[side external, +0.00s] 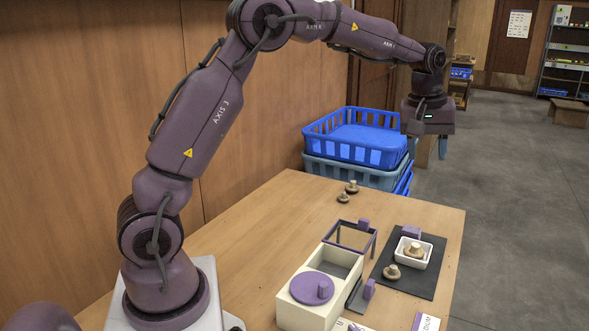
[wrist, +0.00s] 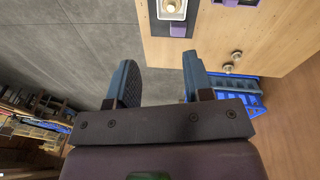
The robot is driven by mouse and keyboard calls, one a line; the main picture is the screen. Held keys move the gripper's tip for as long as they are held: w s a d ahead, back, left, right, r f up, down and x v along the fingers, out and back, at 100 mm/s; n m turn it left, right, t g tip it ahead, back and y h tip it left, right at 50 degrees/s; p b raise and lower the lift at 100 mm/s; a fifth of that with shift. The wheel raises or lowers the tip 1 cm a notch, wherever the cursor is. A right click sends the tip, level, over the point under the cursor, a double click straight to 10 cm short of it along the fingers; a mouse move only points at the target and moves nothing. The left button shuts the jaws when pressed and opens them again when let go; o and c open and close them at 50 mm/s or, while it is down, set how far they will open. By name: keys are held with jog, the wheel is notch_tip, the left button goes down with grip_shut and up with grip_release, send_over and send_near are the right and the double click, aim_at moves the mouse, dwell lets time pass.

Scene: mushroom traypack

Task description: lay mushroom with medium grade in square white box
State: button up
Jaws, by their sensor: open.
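A square white box (side external: 419,265) sits on a dark mat (side external: 431,283), with a tan mushroom (side external: 413,250) inside it. Another mushroom (side external: 391,272) lies on the mat just in front of the box. Two more mushrooms, one (side external: 352,187) behind the other (side external: 343,198), stand on the bare table at the back. My gripper (side external: 428,147) is raised beyond the table's right back edge, apart from all of these. In the wrist view its two blue fingers (wrist: 158,66) are spread with nothing between them; the box (wrist: 172,18) shows at the top edge.
A cream box (side external: 303,316) with a purple knobbed lid (side external: 312,288) and a purple frame (side external: 350,237) stand left of the mat. Stacked blue crates (side external: 358,149) stand behind the table. A purple block (side external: 411,232) is by the white box. The back-left table is clear.

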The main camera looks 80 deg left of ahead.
jog(key=s+d+r+m+t, duration=0.1)
jog(key=s+d+r+m, duration=0.25)
jog(key=s, duration=0.35)
jog(key=s+d+r+m+t, duration=0.1)
jog(key=s+d+r+m, duration=0.2)
jog(key=s, duration=0.5)
jog(key=s+d+f+m, duration=0.1)
jog(key=s+m, duration=0.1)
jog(key=s, duration=0.5)
jog(key=s+d+f+m+t, duration=0.1)
jog(key=s+f+m, duration=0.1)
jog(key=s, duration=0.5)
jog(key=shift+d+f, duration=0.3)
jog(key=shift+s, duration=0.1)
